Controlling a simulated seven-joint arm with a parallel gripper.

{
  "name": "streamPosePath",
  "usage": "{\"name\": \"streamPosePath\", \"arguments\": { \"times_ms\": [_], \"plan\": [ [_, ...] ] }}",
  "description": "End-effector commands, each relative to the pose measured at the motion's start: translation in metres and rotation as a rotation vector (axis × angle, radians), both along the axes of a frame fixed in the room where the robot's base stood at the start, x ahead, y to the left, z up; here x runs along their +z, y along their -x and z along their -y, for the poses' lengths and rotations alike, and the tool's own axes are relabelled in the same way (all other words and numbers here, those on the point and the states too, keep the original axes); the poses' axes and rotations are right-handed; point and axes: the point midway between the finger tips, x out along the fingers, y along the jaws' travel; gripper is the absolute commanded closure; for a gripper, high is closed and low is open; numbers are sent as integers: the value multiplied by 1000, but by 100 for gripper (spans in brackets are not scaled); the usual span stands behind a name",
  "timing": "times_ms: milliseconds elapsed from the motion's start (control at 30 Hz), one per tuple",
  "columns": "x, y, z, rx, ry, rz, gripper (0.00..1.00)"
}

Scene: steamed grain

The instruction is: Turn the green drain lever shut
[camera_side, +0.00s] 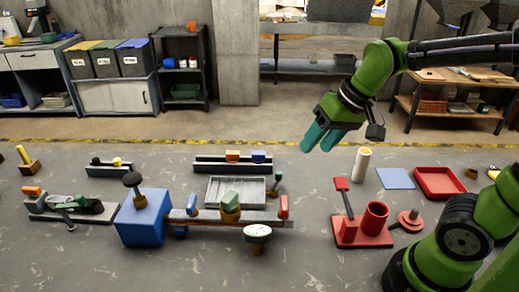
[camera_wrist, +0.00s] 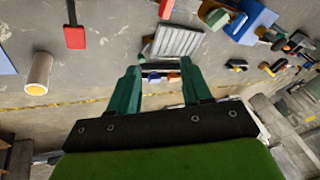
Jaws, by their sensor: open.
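A green lever (camera_side: 230,200) sits on a brass-coloured valve body on a grey pipe bar (camera_side: 265,217) that runs right from a blue box (camera_side: 143,220). In the wrist view what looks like the same green lever (camera_wrist: 217,17) shows near the top edge, beside the blue box (camera_wrist: 255,22). A blue lever (camera_side: 192,205) and a red lever (camera_side: 283,206) stand on the same bar, on either side of the green one. My gripper (camera_side: 318,148) is open and empty, raised above the floor behind and right of the pipe. Its spread fingers also show in the wrist view (camera_wrist: 158,72).
A ribbed grey tray (camera_side: 236,190) lies behind the pipe and a white gauge (camera_side: 257,231) stands in front. A red stand with a cup (camera_side: 362,230) and a cream cylinder (camera_side: 362,163) are to the right. Bare floor separates the pipe from the red stand.

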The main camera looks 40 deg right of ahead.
Motion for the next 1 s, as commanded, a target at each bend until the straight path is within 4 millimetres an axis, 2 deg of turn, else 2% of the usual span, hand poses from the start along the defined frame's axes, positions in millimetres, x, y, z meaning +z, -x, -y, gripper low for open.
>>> {"name": "streamPosePath", "arguments": {
  "times_ms": [33, 300, 500, 633, 733, 867, 1000],
  "plan": [
    [-4, -18, 4, 26, 18, -45, 51],
    [-34, -103, 31, 237, 159, -240, 51],
    [-49, -149, 50, 427, 263, -338, 51],
    [-33, -159, 55, 531, 297, -333, 51],
    [-34, -154, 53, 578, 293, -344, 51],
    [-45, -154, 52, 590, 293, -343, 51],
    [-70, -153, 52, 589, 292, -346, 51]
  ]
}}
